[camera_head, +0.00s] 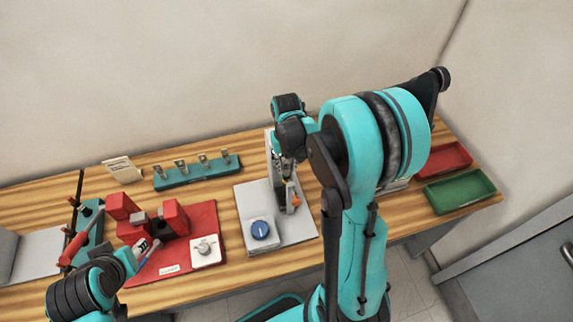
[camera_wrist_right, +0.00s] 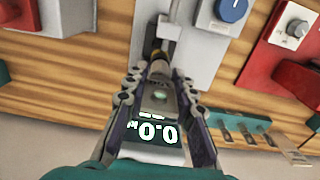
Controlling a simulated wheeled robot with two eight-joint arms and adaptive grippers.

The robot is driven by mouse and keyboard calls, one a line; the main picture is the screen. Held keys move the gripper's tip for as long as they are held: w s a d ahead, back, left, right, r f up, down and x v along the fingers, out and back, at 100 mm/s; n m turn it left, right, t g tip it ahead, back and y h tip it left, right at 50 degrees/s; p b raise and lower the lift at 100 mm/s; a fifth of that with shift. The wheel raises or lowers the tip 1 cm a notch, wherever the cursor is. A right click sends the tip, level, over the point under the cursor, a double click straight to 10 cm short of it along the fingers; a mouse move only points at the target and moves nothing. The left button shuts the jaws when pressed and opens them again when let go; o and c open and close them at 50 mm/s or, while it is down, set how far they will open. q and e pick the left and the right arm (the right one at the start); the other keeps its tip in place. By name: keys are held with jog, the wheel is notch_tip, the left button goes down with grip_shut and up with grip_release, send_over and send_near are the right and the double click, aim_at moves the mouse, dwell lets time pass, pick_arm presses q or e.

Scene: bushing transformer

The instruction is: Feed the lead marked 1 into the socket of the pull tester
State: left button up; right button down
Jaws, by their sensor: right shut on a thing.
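The pull tester stands at the middle of the bench, a grey base (camera_head: 255,205) with a blue knob (camera_head: 260,230) and an upright column. Its lit display (camera_wrist_right: 155,132) reads 0.0 in the right wrist view. My right gripper (camera_wrist_right: 160,75) is shut on a small grey piece (camera_wrist_right: 160,97) in front of the column, with a brassy part (camera_wrist_right: 157,57) just beyond the fingertips. I cannot make out a lead or a number 1 there. The socket is not clearly visible. My left gripper (camera_head: 133,258) is by the red fixture; its jaws are unclear.
A red tray (camera_head: 445,158) and green tray (camera_head: 460,190) sit at right. A red-handled tool (camera_head: 72,250) stands at left.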

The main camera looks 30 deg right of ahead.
jog(key=shift+f+b, duration=1.65)
jog(key=shift+f, duration=0.3)
jog(key=c, duration=1.2)
grip_release()
jog(key=shift+o, duration=0.2)
jog(key=shift+r, duration=0.15)
notch_tip(320, 180, up, 12)
jog(key=shift+f, duration=0.1)
